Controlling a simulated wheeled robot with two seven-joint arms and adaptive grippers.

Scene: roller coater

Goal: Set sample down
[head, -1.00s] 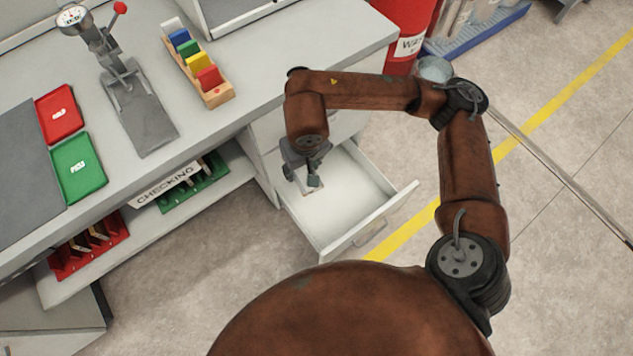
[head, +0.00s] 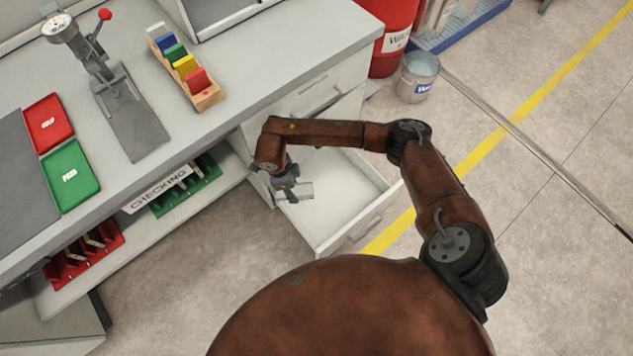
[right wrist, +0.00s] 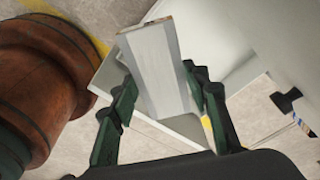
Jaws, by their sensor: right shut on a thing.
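My right gripper (head: 290,188) is shut on the sample, a flat pale grey panel (head: 303,192), near the left side of the open drawer (head: 345,190). In the right wrist view the panel (right wrist: 155,65) sits between the two dark green fingers (right wrist: 160,80), tilted, its far end sticking out past the fingertips. The panel appears raised above the drawer floor. My left gripper is not in view.
The bench top holds a red tray (head: 47,121), a green tray (head: 70,175), a gauge stand (head: 130,125) and a wooden rack of coloured blocks (head: 205,97). Below is a shelf labelled CHECKING (head: 157,190). A bucket (head: 416,78) stands on the floor.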

